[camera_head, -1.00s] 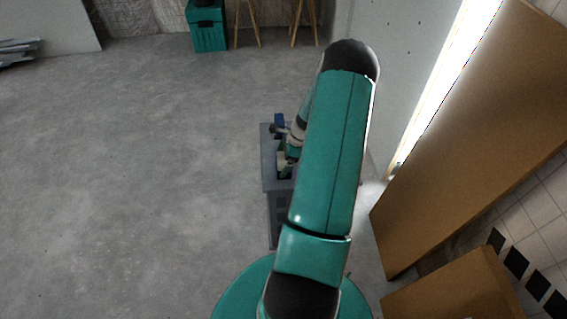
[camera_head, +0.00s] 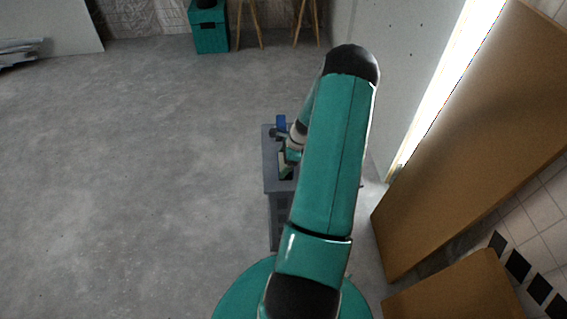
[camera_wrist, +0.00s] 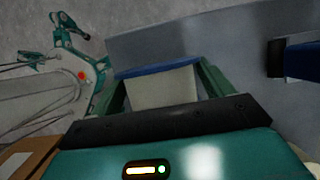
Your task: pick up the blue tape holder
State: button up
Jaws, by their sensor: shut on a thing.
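In the wrist view, my gripper (camera_wrist: 160,72) has its two green fingers on either side of a pale block with a blue edge, which I take to be the blue tape holder (camera_wrist: 158,69). Its pale face (camera_wrist: 163,90) shows between the fingers. My gripper is shut on it, over the grey cart top (camera_wrist: 225,40). Its underside is hidden. In the head view, my arm covers much of the cart (camera_head: 270,175), and a pale patch shows by the gripper (camera_head: 287,158).
Another blue thing (camera_wrist: 303,60) with a black end lies at the right of the wrist view; a blue thing (camera_head: 281,121) shows at the cart's far end. Brown panels (camera_head: 470,130) lean at the right. Open floor (camera_head: 130,170) lies left.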

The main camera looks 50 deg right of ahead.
jog(key=shift+r, duration=0.4)
jog(key=s+a+r, duration=0.9)
jog(key=a+r, duration=0.1)
jog(key=r, duration=0.2)
jog(key=shift+s+a, duration=0.15)
jog(key=shift+s, duration=0.15)
